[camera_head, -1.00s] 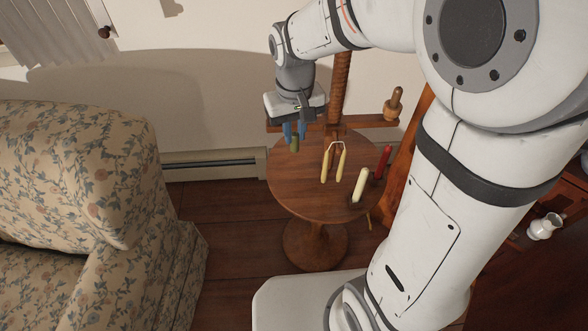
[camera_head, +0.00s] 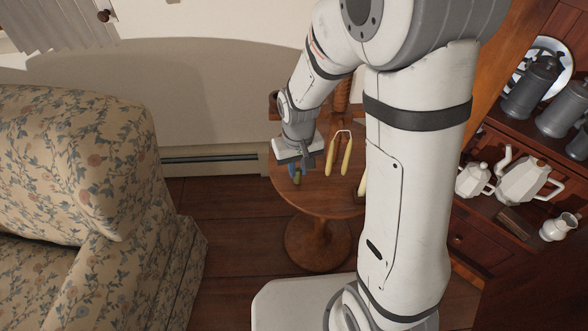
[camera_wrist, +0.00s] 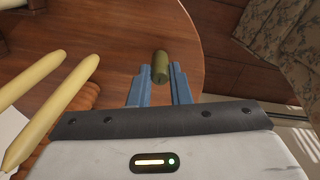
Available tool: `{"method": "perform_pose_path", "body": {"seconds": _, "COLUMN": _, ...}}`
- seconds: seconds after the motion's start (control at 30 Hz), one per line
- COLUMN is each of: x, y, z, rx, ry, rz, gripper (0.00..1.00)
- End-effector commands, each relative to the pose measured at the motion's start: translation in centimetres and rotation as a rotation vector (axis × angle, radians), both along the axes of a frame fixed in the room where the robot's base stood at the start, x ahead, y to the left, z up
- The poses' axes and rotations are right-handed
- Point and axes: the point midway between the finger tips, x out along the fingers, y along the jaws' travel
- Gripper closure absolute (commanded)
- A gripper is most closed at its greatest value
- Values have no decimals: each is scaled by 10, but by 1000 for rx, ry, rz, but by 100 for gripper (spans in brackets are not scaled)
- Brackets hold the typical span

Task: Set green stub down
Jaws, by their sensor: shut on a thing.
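The green stub (camera_head: 297,180) is a short olive-green cylinder. It is held at the tips of my gripper (camera_head: 296,172), low over the left part of the round wooden table (camera_head: 313,203). In the wrist view the stub (camera_wrist: 160,67) sits between the two blue fingers of my gripper (camera_wrist: 160,84), which are shut on it. The tabletop (camera_wrist: 125,35) lies behind it, and its curved edge is close to the right. I cannot tell whether the stub touches the tabletop.
Two yellow candles joined by a wick (camera_head: 346,156) are right of my gripper. A pale candle (camera_head: 361,186) is partly hidden by my arm. A flowered armchair (camera_head: 75,180) stands left. A cabinet with white teapots (camera_head: 525,181) stands right. Bare tabletop shows in front of the stub.

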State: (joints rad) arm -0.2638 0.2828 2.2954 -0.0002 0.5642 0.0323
Motion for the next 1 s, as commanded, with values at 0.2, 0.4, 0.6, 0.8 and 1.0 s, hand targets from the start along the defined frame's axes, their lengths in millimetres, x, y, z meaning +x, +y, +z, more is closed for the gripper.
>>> {"method": "perform_pose_path", "body": {"seconds": 0.2, "x": 0, "y": 0, "z": -3, "rx": 0, "ry": -2, "rz": -1, "gripper": 100}}
{"method": "perform_pose_path", "body": {"seconds": 0.4, "x": 0, "y": 0, "z": -7, "rx": 0, "ry": -1, "rz": -1, "gripper": 82}}
{"method": "perform_pose_path", "body": {"seconds": 0.6, "x": 0, "y": -1, "z": -6, "rx": 0, "ry": -1, "rz": -2, "gripper": 66}}
{"method": "perform_pose_path", "body": {"seconds": 0.8, "x": 0, "y": -1, "z": -6, "rx": 0, "ry": -1, "rz": -2, "gripper": 61}}
{"method": "perform_pose_path", "body": {"seconds": 1.0, "x": 1, "y": -1, "z": 2, "rx": 1, "ry": -3, "rz": -2, "gripper": 61}}
